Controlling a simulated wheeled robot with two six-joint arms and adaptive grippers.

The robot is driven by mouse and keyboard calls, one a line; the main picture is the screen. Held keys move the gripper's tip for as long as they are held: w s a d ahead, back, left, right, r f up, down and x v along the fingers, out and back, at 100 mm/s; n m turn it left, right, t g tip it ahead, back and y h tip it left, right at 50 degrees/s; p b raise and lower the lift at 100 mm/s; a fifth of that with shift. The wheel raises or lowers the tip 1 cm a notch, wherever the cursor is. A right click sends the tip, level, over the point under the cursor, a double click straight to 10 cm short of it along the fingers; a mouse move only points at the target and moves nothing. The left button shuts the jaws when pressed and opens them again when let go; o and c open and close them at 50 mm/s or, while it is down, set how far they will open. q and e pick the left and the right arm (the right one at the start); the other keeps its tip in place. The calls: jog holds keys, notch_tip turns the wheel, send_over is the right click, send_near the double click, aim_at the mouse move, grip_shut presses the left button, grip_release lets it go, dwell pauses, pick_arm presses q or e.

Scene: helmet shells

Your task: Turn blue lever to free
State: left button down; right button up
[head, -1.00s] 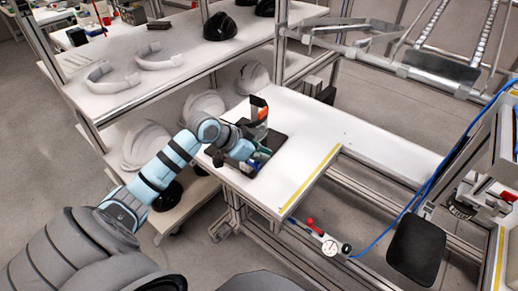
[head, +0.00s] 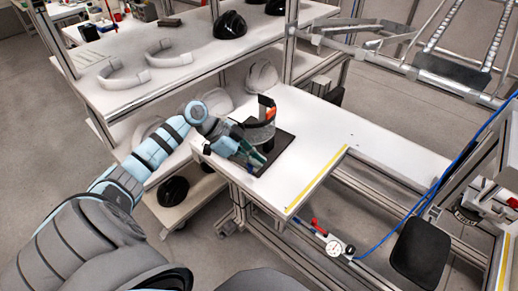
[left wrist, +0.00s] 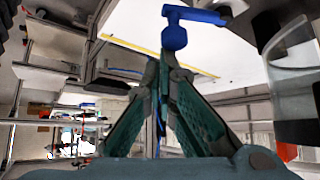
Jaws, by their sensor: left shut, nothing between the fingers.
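The blue lever (left wrist: 195,16) shows at the top of the left wrist view, with a rounded blue end (left wrist: 174,37) hanging down from a bent arm. My left gripper (left wrist: 163,52) has its green-padded fingers together and empty. Its tips are close below the rounded end; I cannot tell whether they touch. In the head view, the left gripper (head: 260,158) is low beside the fixture (head: 262,134), a dark rounded body with an orange part on a black base plate (head: 281,150). There the gripper mostly hides the lever. My right gripper is not in view.
The fixture stands on a white table (head: 345,135) with free surface to its right and a yellow strip (head: 318,180) along its edge. A shelf (head: 180,60) with helmet shells stands behind. A gauge (head: 335,247) and a red handle (head: 317,225) sit below the table edge.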

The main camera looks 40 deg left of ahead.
pick_arm(q)
jog(key=shift+s+a, duration=0.15)
dwell(0.5)
jog(key=w+d+r+p, duration=0.1)
jog(key=w+d+p, duration=0.1)
jog(key=d, duration=0.1)
jog(key=s+a+r, duration=0.1)
jog(key=a+r, duration=0.5)
jog(key=r, duration=0.1)
jog(key=shift+s+a+b, duration=0.2)
jog(key=shift+b, duration=0.2)
